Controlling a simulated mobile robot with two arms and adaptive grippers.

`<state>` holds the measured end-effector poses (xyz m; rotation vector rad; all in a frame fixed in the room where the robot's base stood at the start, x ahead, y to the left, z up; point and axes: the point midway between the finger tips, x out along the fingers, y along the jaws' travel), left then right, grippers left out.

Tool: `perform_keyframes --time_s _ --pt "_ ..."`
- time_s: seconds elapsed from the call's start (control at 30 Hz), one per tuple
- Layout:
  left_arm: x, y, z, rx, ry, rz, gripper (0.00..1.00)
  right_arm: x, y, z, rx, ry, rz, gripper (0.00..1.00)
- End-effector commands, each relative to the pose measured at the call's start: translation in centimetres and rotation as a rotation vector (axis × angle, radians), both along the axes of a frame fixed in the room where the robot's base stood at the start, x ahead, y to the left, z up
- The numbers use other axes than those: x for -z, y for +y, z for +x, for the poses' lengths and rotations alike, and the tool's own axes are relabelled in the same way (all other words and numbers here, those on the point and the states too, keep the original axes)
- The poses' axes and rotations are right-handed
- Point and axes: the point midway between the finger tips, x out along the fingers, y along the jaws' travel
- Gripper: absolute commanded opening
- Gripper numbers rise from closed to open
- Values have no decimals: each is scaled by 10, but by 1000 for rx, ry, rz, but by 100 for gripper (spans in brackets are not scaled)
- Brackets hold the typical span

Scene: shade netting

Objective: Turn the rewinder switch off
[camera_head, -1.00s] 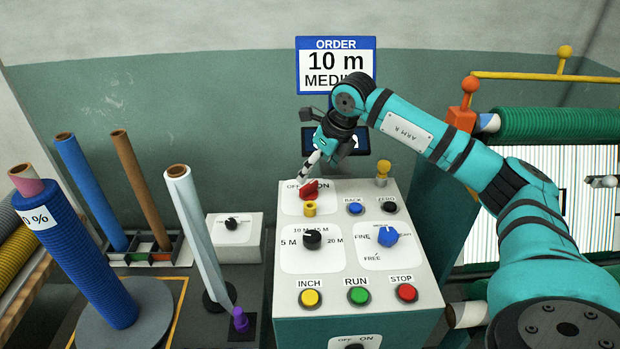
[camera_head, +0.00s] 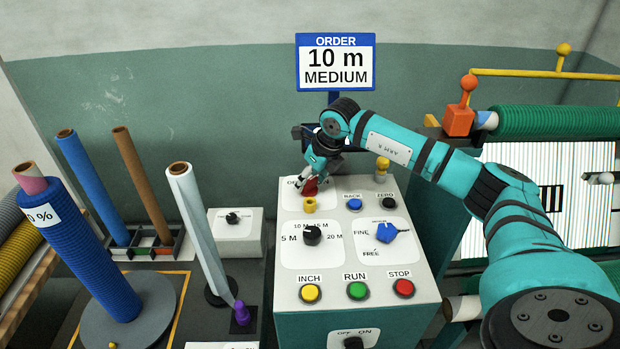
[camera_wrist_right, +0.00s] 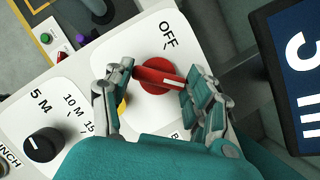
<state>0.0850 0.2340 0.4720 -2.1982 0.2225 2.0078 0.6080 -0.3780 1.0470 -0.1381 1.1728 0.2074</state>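A red rotary switch (camera_head: 311,186) with an OFF label sits at the top left of the white control panel (camera_head: 389,323). It also shows in the right wrist view (camera_wrist_right: 156,75), its bar lying crosswise with a white mark toward the right end. My right gripper (camera_head: 313,181) is down at this switch. In the right wrist view my right gripper (camera_wrist_right: 160,86) has its fingers spread, one at each end of the red bar; firm contact cannot be told. The ON label is hidden behind the gripper. My left gripper is out of view.
A yellow part (camera_head: 309,205) sits just in front of the red switch. Blue BACK (camera_head: 354,204) and black ZERO (camera_head: 388,203) buttons are to its right. A black length dial (camera_head: 312,235) is nearer. A display (camera_wrist_right: 296,75) stands close behind the gripper. Another OFF/ON switch (camera_head: 353,342) is at the panel's front.

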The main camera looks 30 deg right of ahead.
Motion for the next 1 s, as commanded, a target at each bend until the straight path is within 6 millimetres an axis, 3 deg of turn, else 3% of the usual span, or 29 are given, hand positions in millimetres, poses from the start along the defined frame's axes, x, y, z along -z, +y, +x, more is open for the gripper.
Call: perform_keyframes --time_s 0.03,0.2,0.57,1.0 --pt "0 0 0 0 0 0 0 0 0 0 0 0 0 43" --pt "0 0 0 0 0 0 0 0 0 0 0 0 -1 24" --pt "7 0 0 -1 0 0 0 1 -1 0 -70 -1 0 24" --pt "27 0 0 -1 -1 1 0 1 -2 2 -428 -3 2 24"
